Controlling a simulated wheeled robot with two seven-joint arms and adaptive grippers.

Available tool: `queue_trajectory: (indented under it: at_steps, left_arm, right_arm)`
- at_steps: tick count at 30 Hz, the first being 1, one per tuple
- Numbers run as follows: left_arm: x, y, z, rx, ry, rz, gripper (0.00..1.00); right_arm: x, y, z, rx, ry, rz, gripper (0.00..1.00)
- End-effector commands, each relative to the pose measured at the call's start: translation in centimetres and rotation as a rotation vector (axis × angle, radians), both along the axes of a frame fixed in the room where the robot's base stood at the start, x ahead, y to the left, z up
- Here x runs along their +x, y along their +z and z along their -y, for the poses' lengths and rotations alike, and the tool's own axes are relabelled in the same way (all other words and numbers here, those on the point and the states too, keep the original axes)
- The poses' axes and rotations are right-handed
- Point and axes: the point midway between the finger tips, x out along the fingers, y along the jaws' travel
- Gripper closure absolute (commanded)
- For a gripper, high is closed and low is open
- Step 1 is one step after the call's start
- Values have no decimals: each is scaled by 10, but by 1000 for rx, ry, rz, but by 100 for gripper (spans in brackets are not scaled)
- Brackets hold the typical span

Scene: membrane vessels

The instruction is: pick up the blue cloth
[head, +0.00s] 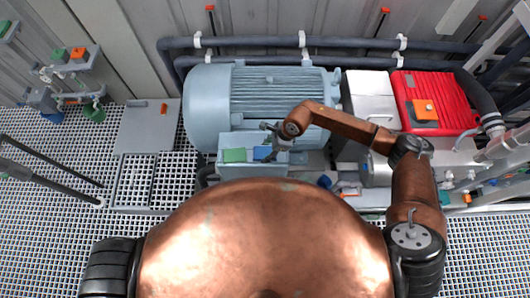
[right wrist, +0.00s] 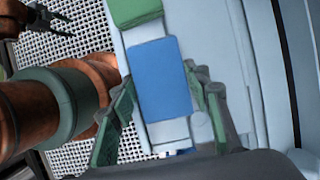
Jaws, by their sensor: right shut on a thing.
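The blue cloth (head: 262,153) is a flat blue rectangle on the light grey box in front of the big motor. In the right wrist view the cloth (right wrist: 160,78) lies between the fingers of my right gripper (right wrist: 160,118). That gripper (head: 274,144) is shut on the cloth, one finger along each side. The cloth still appears flat over the box top, and I cannot tell any gap under it. My left gripper (right wrist: 48,20) shows small and dark in the upper left corner of the right wrist view. It is not visible in the head view.
A green pad (head: 234,155) lies on the box beside the cloth. The grey-blue motor (head: 265,95) stands close behind, with a red box (head: 440,100) at the right. Dark pipes (head: 260,42) run along the wall.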

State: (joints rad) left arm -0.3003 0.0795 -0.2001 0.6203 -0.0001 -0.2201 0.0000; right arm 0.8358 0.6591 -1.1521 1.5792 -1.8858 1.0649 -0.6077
Motion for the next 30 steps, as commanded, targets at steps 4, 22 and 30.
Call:
queue_trajectory:
  at_steps: [4, 22, 30]
  left_arm:
    - [0, 1, 0, 0, 0, 0, 60]
    - [0, -10, -1, 1, -1, -1, 60]
    - [-2, -21, -1, 1, 0, -4, 60]
  right_arm:
    - [-1, -1, 1, -2, 0, -1, 80]
    - [-44, 90, 16, 0, 5, 4, 80]
    - [-103, 118, 35, -1, 3, 0, 80]
